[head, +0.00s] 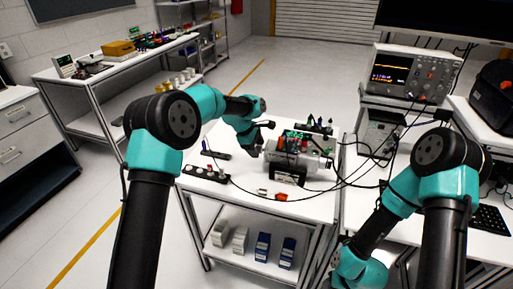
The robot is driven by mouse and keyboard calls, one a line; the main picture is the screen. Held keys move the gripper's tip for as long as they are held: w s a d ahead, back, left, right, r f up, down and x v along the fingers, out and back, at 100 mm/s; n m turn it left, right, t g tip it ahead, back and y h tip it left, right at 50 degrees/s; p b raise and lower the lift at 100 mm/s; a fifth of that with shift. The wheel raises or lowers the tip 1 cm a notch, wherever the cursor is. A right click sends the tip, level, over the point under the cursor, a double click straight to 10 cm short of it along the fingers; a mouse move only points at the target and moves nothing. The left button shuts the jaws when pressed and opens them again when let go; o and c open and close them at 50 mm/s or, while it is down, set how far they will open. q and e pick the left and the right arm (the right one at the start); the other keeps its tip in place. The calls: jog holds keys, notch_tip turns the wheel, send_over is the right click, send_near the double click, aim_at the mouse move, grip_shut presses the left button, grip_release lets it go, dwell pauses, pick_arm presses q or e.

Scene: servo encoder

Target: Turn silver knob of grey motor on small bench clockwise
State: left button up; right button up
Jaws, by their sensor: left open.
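The grey motor (308,160) lies on its side on the small white bench (312,207), held in a black mount (288,178). Its axis runs roughly left to right. My left gripper (263,139) is open at the motor's left end, with its fingers pointing toward that end. The silver knob is too small and too hidden by the gripper to make out clearly. I cannot tell whether the fingers touch it. My right arm hangs low at the right, and its gripper is not visible.
A black strip with knobs (206,174) lies at the bench's left. A circuit board (296,138) and upright tools stand behind the motor. An orange piece (281,197) lies in front. Cables loop across the bench's right side toward an oscilloscope (410,75).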

pick_arm(q)
jog(key=c, duration=0.9)
jog(key=shift+t, duration=0.3)
jog(key=shift+s+m+t+h, duration=0.25)
jog(key=shift+t+h, duration=0.25)
jog(key=shift+t, duration=0.8)
jog(key=shift+m+t, duration=0.25)
jog(key=shift+t, duration=0.25)
jog(key=shift+f+m+t+h, duration=0.15)
jog(key=shift+m+t+h, duration=0.25)
jog(key=shift+t, duration=0.7)
jog(key=o, duration=0.9)
